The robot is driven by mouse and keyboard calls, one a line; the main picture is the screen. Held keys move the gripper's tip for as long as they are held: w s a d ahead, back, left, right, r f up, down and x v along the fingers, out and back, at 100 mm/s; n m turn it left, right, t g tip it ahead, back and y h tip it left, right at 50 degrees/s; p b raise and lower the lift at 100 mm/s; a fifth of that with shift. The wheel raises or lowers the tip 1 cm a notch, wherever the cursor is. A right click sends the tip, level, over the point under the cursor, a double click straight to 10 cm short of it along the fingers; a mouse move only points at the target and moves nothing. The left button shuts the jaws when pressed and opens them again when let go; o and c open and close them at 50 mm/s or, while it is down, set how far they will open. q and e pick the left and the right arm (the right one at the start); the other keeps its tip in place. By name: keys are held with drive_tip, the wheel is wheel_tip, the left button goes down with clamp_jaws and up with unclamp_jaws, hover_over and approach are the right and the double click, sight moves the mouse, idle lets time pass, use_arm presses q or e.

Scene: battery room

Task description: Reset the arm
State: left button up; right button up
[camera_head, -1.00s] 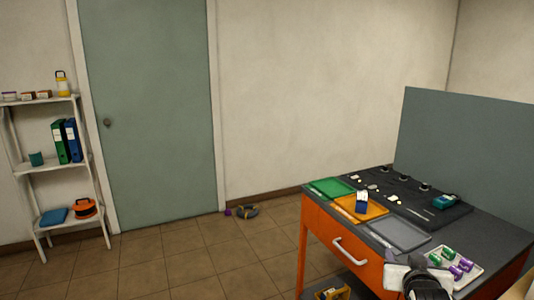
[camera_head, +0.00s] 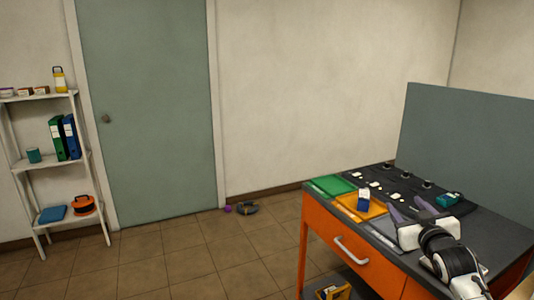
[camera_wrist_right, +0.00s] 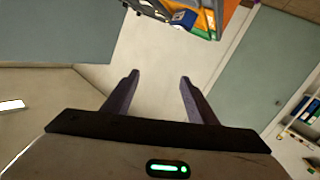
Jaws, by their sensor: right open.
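My right gripper (camera_head: 408,208) is above the near right part of the workbench, in front of the grey tray (camera_head: 381,235) in the head view. Its two purple-grey fingers are spread apart with nothing between them. In the right wrist view the open fingers (camera_wrist_right: 159,78) show over a blurred pale background, with the bench at the top. My arm hides most of the grey tray and the tray of small cylinders. My left gripper is not in view.
The orange workbench (camera_head: 325,237) carries a green tray (camera_head: 331,185), an orange tray (camera_head: 374,208) with a blue-and-white box (camera_head: 363,201), and a teal device (camera_head: 448,199). A grey panel (camera_head: 470,145) stands behind.

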drive_tip(key=s+a+f+g+y, duration=0.1)
drive_tip(key=s+a+f, duration=0.2)
drive_tip(key=s+f, duration=0.35)
drive_tip(key=s+a+f+g+y, duration=0.1)
drive_tip(key=s+a+f+g, duration=0.2)
drive_tip(key=f, duration=0.7)
drive_tip(key=s+a+f+g, duration=0.1)
drive_tip(key=s+a+f, duration=0.3)
drive_tip(key=s, duration=0.7)
drive_tip(key=s+a+f+g+y, duration=0.1)
drive_tip(key=s+a+f+g, duration=0.1)
drive_tip(key=s+a+f, duration=0.3)
drive_tip(key=s+a+f+g+y, duration=0.1)
drive_tip(key=s+a+f, duration=0.3)
drive_tip(key=s+f, duration=0.5)
drive_tip(key=s, duration=0.9)
drive_tip(key=shift+a+f, duration=0.35)
drive_tip(key=shift+a, duration=0.05)
